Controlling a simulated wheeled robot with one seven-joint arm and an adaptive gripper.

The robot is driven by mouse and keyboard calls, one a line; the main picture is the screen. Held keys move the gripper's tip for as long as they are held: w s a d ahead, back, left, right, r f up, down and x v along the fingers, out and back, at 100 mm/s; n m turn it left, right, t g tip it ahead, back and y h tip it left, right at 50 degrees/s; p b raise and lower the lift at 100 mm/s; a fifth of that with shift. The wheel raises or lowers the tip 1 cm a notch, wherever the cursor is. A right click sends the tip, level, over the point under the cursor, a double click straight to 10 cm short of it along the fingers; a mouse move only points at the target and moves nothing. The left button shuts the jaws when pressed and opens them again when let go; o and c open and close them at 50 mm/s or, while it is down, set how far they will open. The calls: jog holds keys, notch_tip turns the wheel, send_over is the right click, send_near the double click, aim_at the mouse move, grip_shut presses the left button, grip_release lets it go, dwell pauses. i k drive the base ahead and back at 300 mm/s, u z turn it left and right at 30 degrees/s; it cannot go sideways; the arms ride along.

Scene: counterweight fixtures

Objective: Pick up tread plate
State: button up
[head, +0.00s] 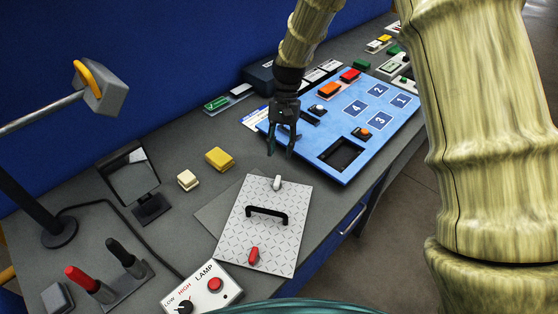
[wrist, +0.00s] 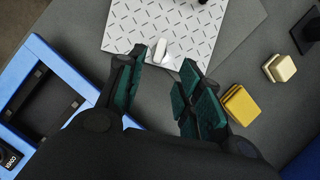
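The tread plate (head: 256,228) is a light grey square plate with a diamond pattern, lying on the grey table. It has a black bar handle (head: 267,214) across its middle, a white latch knob (head: 277,183) at its far edge and a red one (head: 253,254) near its front edge. My gripper (head: 280,152) is above the table beyond the plate's far edge, pointing down. In the wrist view my gripper (wrist: 156,97) is open, with nothing between its fingers. The plate (wrist: 140,22) shows ahead of the fingertips, with the white knob (wrist: 160,50) near them. The handle is mostly cut off there.
A blue numbered panel (head: 384,148) with a rectangular opening (head: 341,155) is at right. A yellow block (head: 219,158) and a cream block (head: 187,180) lie left of the plate. A lamp control box (head: 208,290), levers and a dark monitor-like stand (head: 133,178) are further left and in front.

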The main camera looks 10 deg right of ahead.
aim_at(266, 218)
jog(key=u, duration=0.05)
jog(key=k, duration=1)
jog(key=z, duration=0.05)
